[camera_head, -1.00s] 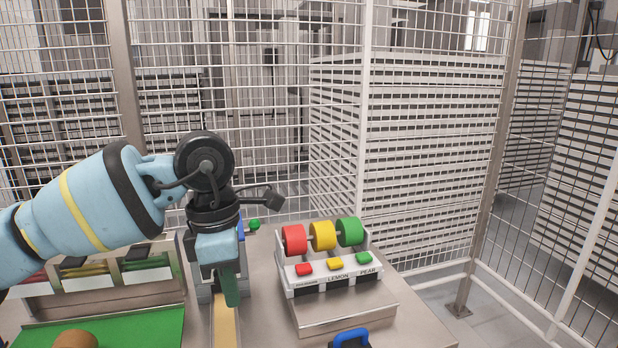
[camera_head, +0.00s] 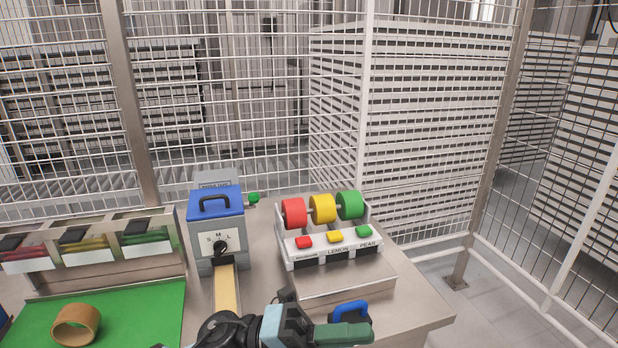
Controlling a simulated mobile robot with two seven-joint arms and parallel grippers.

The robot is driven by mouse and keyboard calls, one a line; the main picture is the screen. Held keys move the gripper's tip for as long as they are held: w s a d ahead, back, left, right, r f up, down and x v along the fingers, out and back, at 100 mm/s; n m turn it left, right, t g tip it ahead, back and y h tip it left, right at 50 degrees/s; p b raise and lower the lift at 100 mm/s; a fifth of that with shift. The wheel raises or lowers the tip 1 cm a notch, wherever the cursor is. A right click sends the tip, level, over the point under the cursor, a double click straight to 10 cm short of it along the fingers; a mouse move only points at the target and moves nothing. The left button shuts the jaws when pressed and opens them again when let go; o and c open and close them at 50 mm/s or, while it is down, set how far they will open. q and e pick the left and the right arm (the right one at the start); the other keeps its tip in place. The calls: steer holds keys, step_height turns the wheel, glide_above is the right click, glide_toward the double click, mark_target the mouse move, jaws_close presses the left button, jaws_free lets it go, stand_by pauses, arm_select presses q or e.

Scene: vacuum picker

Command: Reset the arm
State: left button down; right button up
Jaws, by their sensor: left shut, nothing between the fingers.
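My left gripper (camera_head: 352,333) lies low at the bottom edge of the head view, pointing to the right. Its green fingers are shut with nothing seen between them. It is in front of the grey box machine and the steel stand, near the table's front right part. A blue handle (camera_head: 350,309) shows just behind the fingers; what it belongs to is mostly hidden. Most of my left arm is below the picture. My right gripper is not in view.
A grey machine with a blue lid (camera_head: 217,204) and dial feeds a yellowish chute (camera_head: 226,292). Red, yellow and green rolls sit on a white dispenser (camera_head: 330,246). A brown ring (camera_head: 76,325) lies on a green mat (camera_head: 150,312). Wire fencing (camera_head: 250,120) stands behind.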

arm_select(q)
steer(key=w+a+f+n+t+y, duration=0.2)
steer(key=a+f+n+t+y, duration=0.45)
steer(key=f+n+t, duration=0.65)
steer(key=w+a+f+n+t+y, duration=0.1)
steer(key=a+f+n+t+y, duration=0.55)
steer(key=n, duration=0.95)
steer(key=s+a+f+n+g+y, duration=0.3)
steer(key=s+a+f, duration=0.3)
steer(key=s+f, duration=0.4)
steer(key=s+a+f+n+g+y, duration=0.3)
steer(key=s+a+f+n, duration=0.3)
steer(key=s+f, duration=0.5)
steer(key=shift+s+a+f+n+y, duration=0.15)
steer(key=shift+a+f+n+y, duration=0.15)
steer(key=shift+a+y, duration=0.1)
steer(key=shift+g, duration=0.25)
